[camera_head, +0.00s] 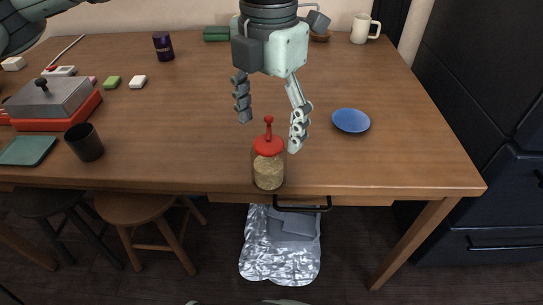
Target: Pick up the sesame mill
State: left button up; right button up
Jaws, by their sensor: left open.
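The sesame mill (268,168) is a clear jar of pale seeds with a red lid and a red crank handle on top. It stands upright near the front edge of the wooden table (400,120). My left gripper (271,130) points down with its two fingers spread apart. Its fingertips are around the height of the mill's red top in the picture, one up to the left and one to the right. The gripper holds nothing. My right gripper is not in view.
A blue plate (351,121) lies right of the mill. A dark cup (85,142), a teal tray (28,151) and a red-based grey box (50,100) stand at the left. A white mug (364,28) and a dark purple jar (163,46) stand farther back. Table around the mill is clear.

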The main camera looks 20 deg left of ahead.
aim_at(268, 142)
pick_arm(q)
jog(key=f, duration=0.4)
jog(key=shift+s+f+p, duration=0.2)
jog(key=shift+f+p, duration=0.1)
jog(key=shift+f, duration=0.65)
jog(key=shift+c, duration=0.9)
jog(key=c, duration=1.3)
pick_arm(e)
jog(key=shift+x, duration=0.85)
pick_arm(q)
jog(key=shift+o, duration=0.2)
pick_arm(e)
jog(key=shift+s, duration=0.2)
